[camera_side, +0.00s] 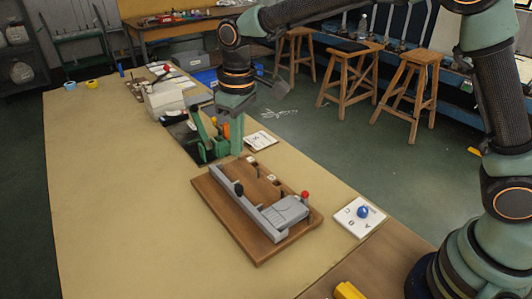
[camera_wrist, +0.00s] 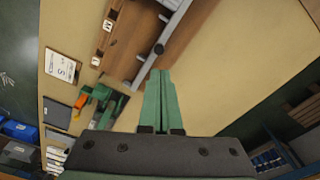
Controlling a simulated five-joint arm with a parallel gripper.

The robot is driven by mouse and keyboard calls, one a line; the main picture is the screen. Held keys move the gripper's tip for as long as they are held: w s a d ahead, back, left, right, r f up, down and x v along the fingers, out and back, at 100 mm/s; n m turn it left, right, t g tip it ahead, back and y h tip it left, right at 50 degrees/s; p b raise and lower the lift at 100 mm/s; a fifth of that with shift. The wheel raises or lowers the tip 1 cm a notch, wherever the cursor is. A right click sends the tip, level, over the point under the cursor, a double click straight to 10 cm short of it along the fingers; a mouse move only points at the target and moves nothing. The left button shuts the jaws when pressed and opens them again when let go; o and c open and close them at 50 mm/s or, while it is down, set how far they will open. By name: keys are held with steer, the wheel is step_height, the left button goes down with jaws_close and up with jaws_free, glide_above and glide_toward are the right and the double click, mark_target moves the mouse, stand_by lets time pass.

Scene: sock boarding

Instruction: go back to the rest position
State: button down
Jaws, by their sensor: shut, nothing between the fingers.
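My gripper (camera_side: 237,137) points down above the far end of a wooden board. Its green fingers are together and empty. They also show in the wrist view (camera_wrist: 160,75), with the board beyond the fingertips. The brown wooden board (camera_side: 214,194) lies on the table and carries a grey metal fixture (camera_side: 245,203) with a black knob (camera_side: 239,189) and a red ball knob (camera_side: 305,195). No sock can be made out on it.
A green device (camera_side: 215,148) stands close behind my gripper. A white card with a blue ball (camera_side: 362,212) lies right of the board. A yellow block (camera_side: 348,291) is at the front edge. The tan table's left side (camera_side: 110,190) is clear. Stools (camera_side: 408,95) stand beyond.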

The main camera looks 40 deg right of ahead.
steer(key=s+d+r+m+t, duration=0.1)
steer(key=s+d+r, duration=0.2)
steer(key=d+r, duration=0.15)
steer(key=s+d+r+m+t, duration=0.1)
steer(key=s+d+r+m, duration=0.1)
steer(key=s+d+r, duration=0.3)
steer(key=s+d+f+m+t, duration=0.2)
steer(key=s+d, duration=0.5)
steer(key=d, duration=0.1)
steer(key=shift+s+d+f+t, duration=0.2)
steer(key=shift+s+d+t, duration=0.15)
steer(key=shift+s+t, duration=0.05)
steer(key=c, duration=1.5)
jaws_free()
steer(key=shift+c, duration=0.2)
